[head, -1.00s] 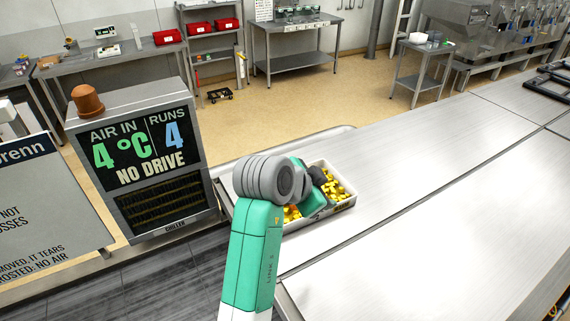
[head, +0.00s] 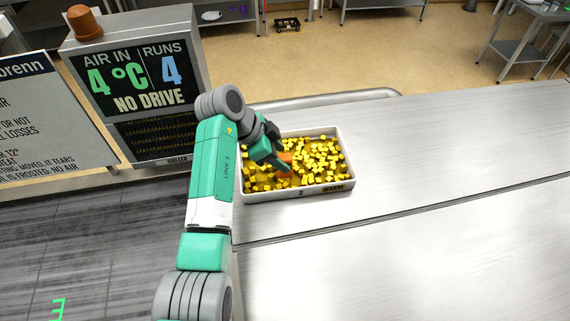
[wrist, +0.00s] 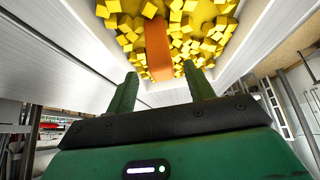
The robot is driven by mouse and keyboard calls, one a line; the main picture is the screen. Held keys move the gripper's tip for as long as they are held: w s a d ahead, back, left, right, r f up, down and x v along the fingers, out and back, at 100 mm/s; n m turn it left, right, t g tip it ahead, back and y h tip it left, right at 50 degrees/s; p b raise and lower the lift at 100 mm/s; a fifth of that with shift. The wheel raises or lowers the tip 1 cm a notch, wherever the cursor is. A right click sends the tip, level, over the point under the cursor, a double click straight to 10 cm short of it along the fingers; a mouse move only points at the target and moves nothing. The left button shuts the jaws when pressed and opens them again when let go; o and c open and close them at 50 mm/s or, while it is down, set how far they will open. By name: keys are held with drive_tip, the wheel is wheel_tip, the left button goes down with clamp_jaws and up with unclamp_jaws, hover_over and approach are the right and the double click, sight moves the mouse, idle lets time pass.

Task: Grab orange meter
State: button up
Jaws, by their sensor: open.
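The orange meter (wrist: 158,50) is a block-like orange piece lying among yellow cubes in the white tray. In the wrist view it shows just beyond and between my fingertips. In the head view it shows as a small orange patch (head: 286,160) beside my gripper, partly hidden. My gripper (head: 284,168) reaches down over the left half of the tray. In the wrist view its two green fingers (wrist: 161,82) are apart with nothing held between them. I cannot tell how far the fingertips are from the meter.
The white tray (head: 325,187) full of yellow cubes stands on the steel table (head: 430,150), its walls close around my gripper. The chiller unit (head: 140,80) with a brown cup-like object (head: 83,22) on top stands at left. The table to the right is clear.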

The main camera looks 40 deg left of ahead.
sight(288, 162)
drive_tip(key=p+x, duration=0.1)
drive_tip(key=x, duration=0.4)
drive_tip(key=shift+a, duration=0.15)
clamp_jaws()
